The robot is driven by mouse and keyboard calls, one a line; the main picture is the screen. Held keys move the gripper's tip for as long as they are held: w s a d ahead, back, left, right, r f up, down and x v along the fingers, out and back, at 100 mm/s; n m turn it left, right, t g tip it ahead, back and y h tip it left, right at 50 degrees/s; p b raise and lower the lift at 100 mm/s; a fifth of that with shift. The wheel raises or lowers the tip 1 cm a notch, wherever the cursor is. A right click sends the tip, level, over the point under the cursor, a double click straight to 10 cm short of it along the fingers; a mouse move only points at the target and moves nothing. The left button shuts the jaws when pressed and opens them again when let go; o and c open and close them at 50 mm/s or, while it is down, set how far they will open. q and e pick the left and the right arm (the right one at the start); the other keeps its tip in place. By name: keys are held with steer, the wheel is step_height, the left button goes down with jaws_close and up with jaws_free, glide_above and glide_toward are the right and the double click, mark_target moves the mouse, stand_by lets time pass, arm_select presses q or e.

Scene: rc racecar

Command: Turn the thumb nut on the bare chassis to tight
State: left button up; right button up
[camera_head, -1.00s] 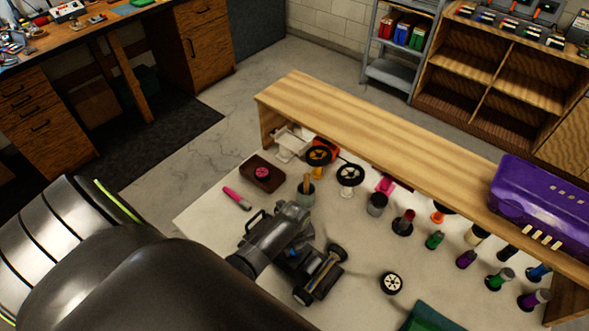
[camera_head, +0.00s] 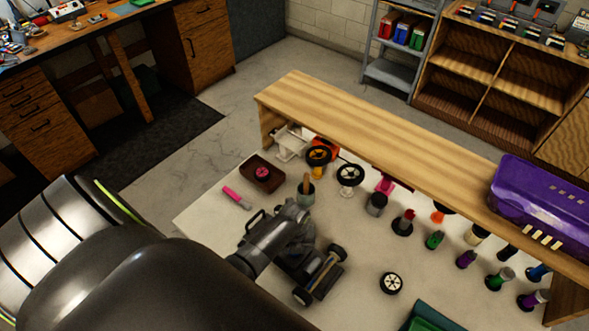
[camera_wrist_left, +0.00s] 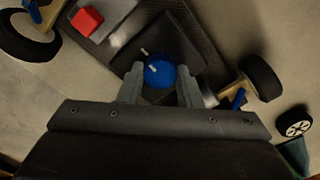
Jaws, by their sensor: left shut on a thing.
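The bare chassis (camera_head: 318,278) is a dark car frame with black wheels, lying on the white worktop. My left gripper (camera_wrist_left: 160,86) is over it, and my arm hides much of the chassis in the head view. In the left wrist view the chassis plate (camera_wrist_left: 205,50) is dark, with a red block (camera_wrist_left: 88,20) on it. The thumb nut (camera_wrist_left: 160,72) is a round blue knob with white marks. It sits between the two fingers of the left gripper, which are shut on it. The right gripper is not in view.
A loose wheel (camera_head: 391,283) lies right of the chassis. Several coloured bottles fill the right side, below a wooden shelf (camera_head: 400,155) bearing a purple toolbox (camera_head: 545,205).

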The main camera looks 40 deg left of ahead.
arm_select(q)
steer(key=o, duration=1)
steer(key=shift+c, duration=0.2)
steer(key=shift+r, duration=0.65)
step_height(320, 180, up, 16)
steer(key=b, duration=0.2)
